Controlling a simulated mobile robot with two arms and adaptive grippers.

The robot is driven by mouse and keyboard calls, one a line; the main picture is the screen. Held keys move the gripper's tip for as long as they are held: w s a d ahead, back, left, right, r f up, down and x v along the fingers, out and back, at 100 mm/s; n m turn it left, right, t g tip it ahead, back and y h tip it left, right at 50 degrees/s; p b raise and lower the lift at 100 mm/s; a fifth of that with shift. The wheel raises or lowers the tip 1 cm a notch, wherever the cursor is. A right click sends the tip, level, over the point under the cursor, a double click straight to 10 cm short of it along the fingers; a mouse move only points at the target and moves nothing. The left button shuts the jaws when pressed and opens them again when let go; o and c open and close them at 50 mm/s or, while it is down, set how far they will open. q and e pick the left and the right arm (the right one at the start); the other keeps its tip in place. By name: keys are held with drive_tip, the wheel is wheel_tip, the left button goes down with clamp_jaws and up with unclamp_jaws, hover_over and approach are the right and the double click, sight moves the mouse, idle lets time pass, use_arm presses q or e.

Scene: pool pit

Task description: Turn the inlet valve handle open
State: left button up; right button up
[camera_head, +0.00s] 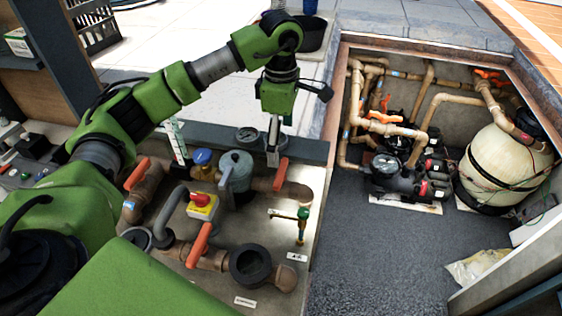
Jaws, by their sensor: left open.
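Several orange valve handles show on the brown pipes of the near bench. One orange handle (280,175) stands upright at the back right. Another orange handle (137,173) tilts at the left, and a third orange handle (199,245) tilts at the front. The labels are too small to read, so I cannot tell which is the inlet handle. My left gripper (273,150) points down, open and empty, just above and behind the back right handle. I cannot tell whether it touches it. My right gripper is not in view.
A red and yellow switch (202,204), a grey strainer pot (236,170) and a small brass tap with a green knob (303,214) crowd the bench. To the right is a sunken pit with pumps (400,175), pipes and a cream filter tank (505,165). Its grey floor is mostly clear.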

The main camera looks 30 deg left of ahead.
sight(281, 171)
use_arm(q)
wheel_tip(281, 171, down, 9)
drive_tip(key=p, duration=0.3)
drive_tip(key=shift+w+a+f, duration=0.1)
drive_tip(key=shift+w, duration=0.05)
drive_tip(key=shift+f, duration=0.45)
drive_tip(key=c, duration=1.1)
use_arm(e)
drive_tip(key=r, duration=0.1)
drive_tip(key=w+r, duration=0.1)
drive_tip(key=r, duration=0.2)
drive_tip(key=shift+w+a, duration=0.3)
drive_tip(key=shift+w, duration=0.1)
